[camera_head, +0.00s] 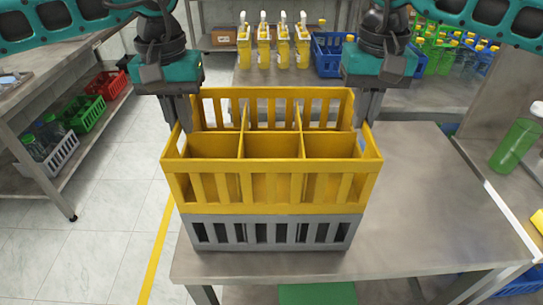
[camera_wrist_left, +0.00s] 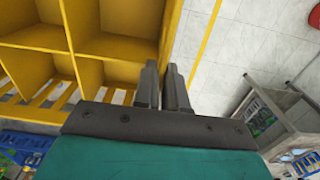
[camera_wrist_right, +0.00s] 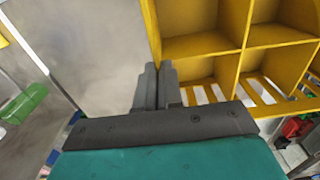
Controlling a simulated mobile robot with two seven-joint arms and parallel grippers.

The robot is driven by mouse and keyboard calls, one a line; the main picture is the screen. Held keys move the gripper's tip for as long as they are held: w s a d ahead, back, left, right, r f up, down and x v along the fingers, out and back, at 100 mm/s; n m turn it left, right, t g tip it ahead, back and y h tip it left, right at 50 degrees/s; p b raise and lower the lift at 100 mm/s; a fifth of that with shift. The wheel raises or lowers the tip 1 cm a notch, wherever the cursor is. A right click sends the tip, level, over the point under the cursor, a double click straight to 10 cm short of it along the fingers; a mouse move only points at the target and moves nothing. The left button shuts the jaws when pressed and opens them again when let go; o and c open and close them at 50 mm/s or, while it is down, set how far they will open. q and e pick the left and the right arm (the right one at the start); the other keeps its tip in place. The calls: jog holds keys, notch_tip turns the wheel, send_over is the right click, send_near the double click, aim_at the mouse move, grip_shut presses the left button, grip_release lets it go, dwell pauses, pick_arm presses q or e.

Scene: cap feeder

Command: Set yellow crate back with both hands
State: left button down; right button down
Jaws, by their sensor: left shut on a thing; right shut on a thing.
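The yellow crate (camera_head: 272,187), divided into several empty compartments, is upright at the left part of the steel table, directly above a grey crate (camera_head: 270,232). I cannot tell whether it rests on the grey crate or hangs just above it. My left gripper (camera_head: 184,127) is shut on the crate's left end wall; the wall shows between its fingers in the left wrist view (camera_wrist_left: 165,85). My right gripper (camera_head: 366,122) is shut on the right end wall, also seen beside the yellow crate in the right wrist view (camera_wrist_right: 155,85).
The steel table (camera_head: 430,200) is bare to the right of the crates. Behind are yellow bottles (camera_head: 282,45), a blue crate (camera_head: 328,55) and several capped bottles. A shelf with red (camera_head: 106,84) and green crates is at left.

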pick_arm(q)
jog(key=shift+r, duration=0.25)
pick_arm(e)
jog(key=shift+r, duration=0.2)
dwell(0.6)
